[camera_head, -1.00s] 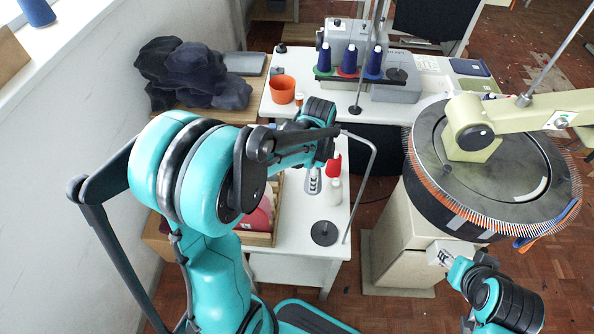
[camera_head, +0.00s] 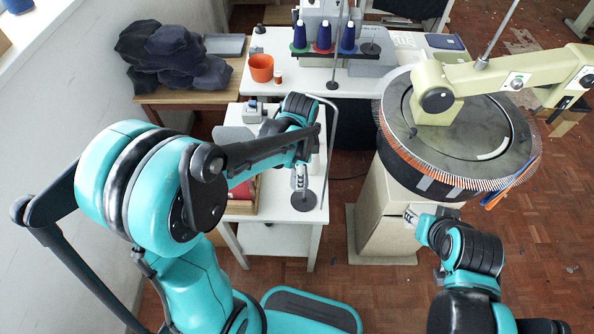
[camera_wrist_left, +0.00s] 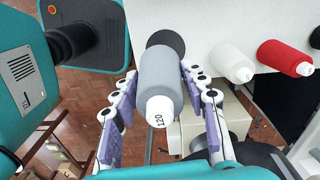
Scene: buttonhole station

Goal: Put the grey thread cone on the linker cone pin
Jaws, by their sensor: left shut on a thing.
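The grey thread cone (camera_wrist_left: 160,85) is between the fingers of my left gripper (camera_wrist_left: 160,108) in the left wrist view, its white end marked 120 facing the camera. The gripper is shut on it. A dark round disc (camera_wrist_left: 166,41) lies beyond the cone's far end. In the head view my left gripper (camera_head: 299,178) hangs just above the black round base (camera_head: 303,200) on the small white table; the cone is hard to make out there. The pin is not clearly visible. My right gripper (camera_head: 410,215) is beside the linker's pedestal, its fingers too small to judge.
A bent metal rod (camera_head: 327,140) rises beside the black base. White (camera_wrist_left: 232,62) and red (camera_wrist_left: 283,58) cones stand close by in the wrist view. The round linker (camera_head: 425,165) is at right. Blue cones (camera_head: 323,38) and an orange cup (camera_head: 261,68) are on the back table.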

